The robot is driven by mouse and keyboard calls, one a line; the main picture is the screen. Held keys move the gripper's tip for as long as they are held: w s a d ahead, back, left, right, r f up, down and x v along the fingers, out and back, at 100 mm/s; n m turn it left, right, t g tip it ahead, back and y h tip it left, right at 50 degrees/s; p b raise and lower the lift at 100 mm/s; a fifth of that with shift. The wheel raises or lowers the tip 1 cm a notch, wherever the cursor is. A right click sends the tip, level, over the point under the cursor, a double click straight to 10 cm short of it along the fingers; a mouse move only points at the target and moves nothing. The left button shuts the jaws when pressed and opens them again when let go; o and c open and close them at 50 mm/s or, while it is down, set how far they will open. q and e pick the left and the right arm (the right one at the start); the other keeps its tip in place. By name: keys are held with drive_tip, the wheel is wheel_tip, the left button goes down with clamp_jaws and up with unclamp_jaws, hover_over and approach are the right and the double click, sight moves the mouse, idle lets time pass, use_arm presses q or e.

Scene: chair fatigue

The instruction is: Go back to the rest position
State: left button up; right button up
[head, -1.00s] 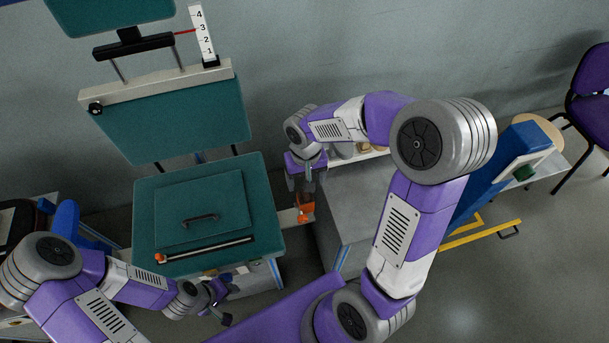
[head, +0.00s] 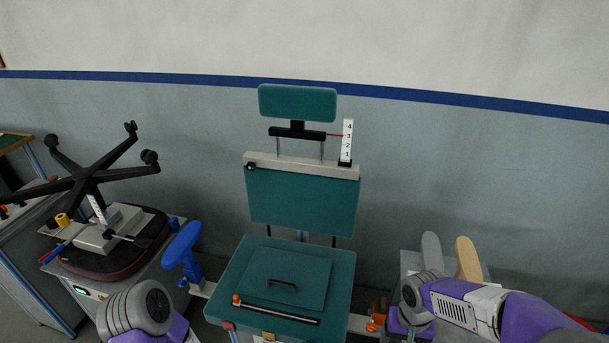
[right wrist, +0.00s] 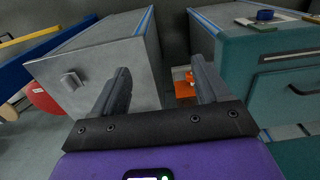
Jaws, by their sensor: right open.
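My right arm comes in at the lower right of the head view, its wrist (head: 412,292) bent down beside the teal chair (head: 300,205). The gripper there is mostly cut off by the bottom edge. In the right wrist view my right gripper (right wrist: 160,65) is open, its two dark fingers apart with nothing between them. Of my left arm only a grey and purple joint (head: 140,308) shows at the lower left of the head view; the left gripper is out of frame.
An orange part (head: 374,324) sits on a rail between chair and right wrist; it also shows beyond the fingers (right wrist: 186,88). A grey cabinet (right wrist: 105,60) stands close on the left in the wrist view. A blue armrest (head: 182,248) and upturned chair base (head: 90,175) are at left.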

drive_tip(key=s+a+f+y, duration=0.1)
drive_tip(key=s+a+f, duration=0.2)
drive_tip(key=f, duration=0.5)
drive_tip(key=s+a+f+y, duration=0.1)
drive_tip(key=s+a+f, duration=0.3)
drive_tip(key=f, duration=0.4)
drive_tip(key=s+a+f+y, duration=0.2)
drive_tip(key=s+a+f, duration=0.1)
drive_tip(key=a+f, duration=0.3)
wheel_tip(320, 180, down, 2)
drive_tip(key=shift+s+t, duration=0.3)
drive_tip(key=shift+s, duration=0.1)
idle(1.0)
